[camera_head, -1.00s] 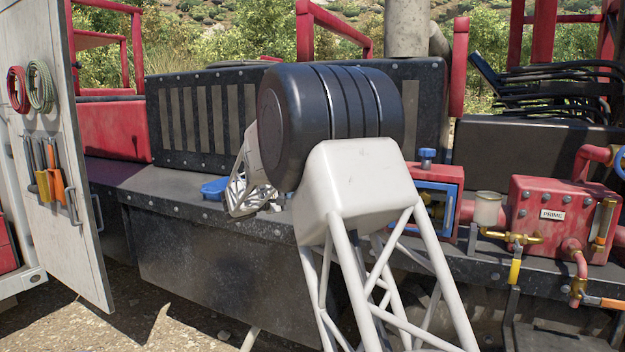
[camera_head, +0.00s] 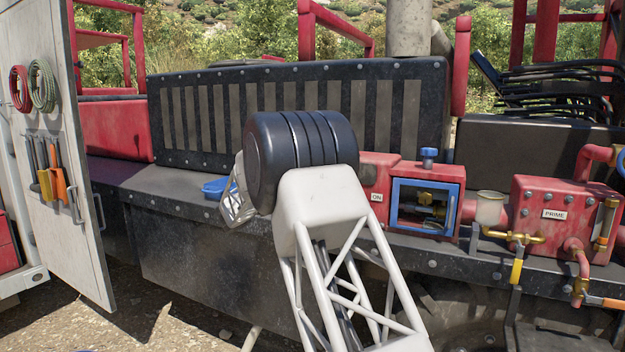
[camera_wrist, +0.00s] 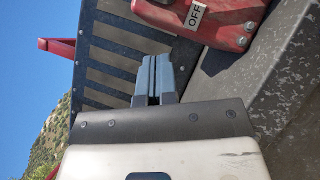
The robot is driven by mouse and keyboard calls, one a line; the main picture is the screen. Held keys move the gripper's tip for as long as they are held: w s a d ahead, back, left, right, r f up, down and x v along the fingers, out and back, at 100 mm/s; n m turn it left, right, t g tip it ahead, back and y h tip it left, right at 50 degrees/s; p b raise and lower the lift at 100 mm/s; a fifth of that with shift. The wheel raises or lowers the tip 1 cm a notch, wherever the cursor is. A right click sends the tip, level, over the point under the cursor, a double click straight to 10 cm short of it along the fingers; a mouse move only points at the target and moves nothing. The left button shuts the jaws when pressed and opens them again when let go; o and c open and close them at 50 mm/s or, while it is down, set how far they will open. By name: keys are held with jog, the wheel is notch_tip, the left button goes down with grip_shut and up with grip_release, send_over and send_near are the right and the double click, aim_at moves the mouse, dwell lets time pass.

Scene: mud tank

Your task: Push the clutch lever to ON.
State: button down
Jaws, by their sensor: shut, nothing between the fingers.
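The red clutch housing (camera_head: 376,175) stands on the dark deck in the head view, partly hidden behind my arm. Its ON label (camera_head: 376,196) shows just right of my arm. In the wrist view, the red housing (camera_wrist: 232,22) is at the top, with an OFF label (camera_wrist: 196,13) on it. I cannot make out the clutch lever in either view. My gripper (camera_wrist: 153,60) is shut and empty in the wrist view, its fingers pointing up the picture, left of and below the OFF label and apart from the housing.
A red box with a blue-framed opening (camera_head: 427,208) sits right of the ON label. Farther right are a cup (camera_head: 489,208) and the red PRIME box (camera_head: 560,215) with valves. A slotted black panel (camera_head: 300,105) stands behind.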

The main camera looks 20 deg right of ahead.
jog(key=shift+d, duration=0.15)
jog(key=d+r, duration=0.4)
jog(key=d, duration=0.8)
jog(key=shift+w+r, duration=0.25)
dwell(0.3)
jog(key=s+d+r+m+g+y, duration=0.1)
jog(key=s+d+r+m+y, duration=0.2)
jog(key=s+d+m+y, duration=0.3)
jog(key=s+d+m, duration=0.3)
jog(key=s+d, duration=0.1)
jog(key=d, duration=0.1)
jog(key=shift+s+m, duration=0.4)
